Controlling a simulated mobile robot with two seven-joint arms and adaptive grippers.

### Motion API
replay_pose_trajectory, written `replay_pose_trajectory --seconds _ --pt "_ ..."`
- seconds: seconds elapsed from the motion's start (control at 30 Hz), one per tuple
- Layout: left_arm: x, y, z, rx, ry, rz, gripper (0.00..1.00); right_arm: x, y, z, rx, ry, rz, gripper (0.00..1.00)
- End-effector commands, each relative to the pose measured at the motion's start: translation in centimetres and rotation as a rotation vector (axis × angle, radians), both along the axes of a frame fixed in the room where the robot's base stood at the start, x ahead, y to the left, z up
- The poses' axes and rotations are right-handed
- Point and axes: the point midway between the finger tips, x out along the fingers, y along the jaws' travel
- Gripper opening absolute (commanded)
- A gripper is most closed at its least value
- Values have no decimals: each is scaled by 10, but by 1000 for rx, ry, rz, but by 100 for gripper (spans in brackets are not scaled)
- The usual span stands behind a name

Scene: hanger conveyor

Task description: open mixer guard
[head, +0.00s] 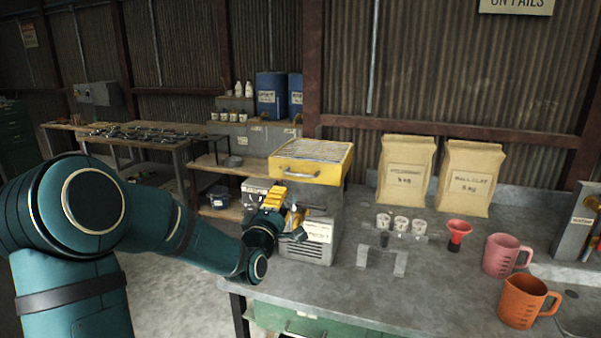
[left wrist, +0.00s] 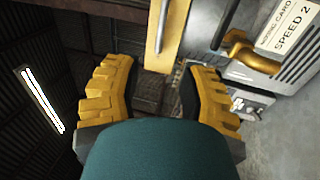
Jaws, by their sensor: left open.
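The mixer (head: 318,237) is a grey machine standing at the left end of the workbench. Its yellow guard (head: 344,170) with a grille top sits level over it, and looks shut. A handle (head: 299,174) runs along the guard's front face. My left gripper (head: 287,206) is open and empty, just below and in front of the guard, by the mixer's front. In the left wrist view the guard (left wrist: 176,32) and its handle (left wrist: 162,22) lie beyond the open fingers (left wrist: 157,82), apart from them. My right gripper is out of view.
On the bench stand white cups (head: 401,224), a red funnel (head: 458,232), a pink jug (head: 503,255), an orange jug (head: 526,302) and two paper sacks (head: 406,170). A metal stand (head: 384,257) is right of the mixer. The bench's front middle is clear.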

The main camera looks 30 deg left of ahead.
Motion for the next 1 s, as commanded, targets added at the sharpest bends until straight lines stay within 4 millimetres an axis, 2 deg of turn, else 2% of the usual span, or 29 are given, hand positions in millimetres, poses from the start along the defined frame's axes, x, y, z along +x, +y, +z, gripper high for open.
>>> replay_pose_trajectory --seconds 0.17,0.6,0.8,1.0 --pt "22 5 3 -1 1 0 41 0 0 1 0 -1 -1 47" --pt "101 23 18 0 2 -1 41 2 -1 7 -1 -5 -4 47" --pt "121 29 22 0 2 0 41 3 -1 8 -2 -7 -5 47" --pt "128 30 23 0 3 -1 41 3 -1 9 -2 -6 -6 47"
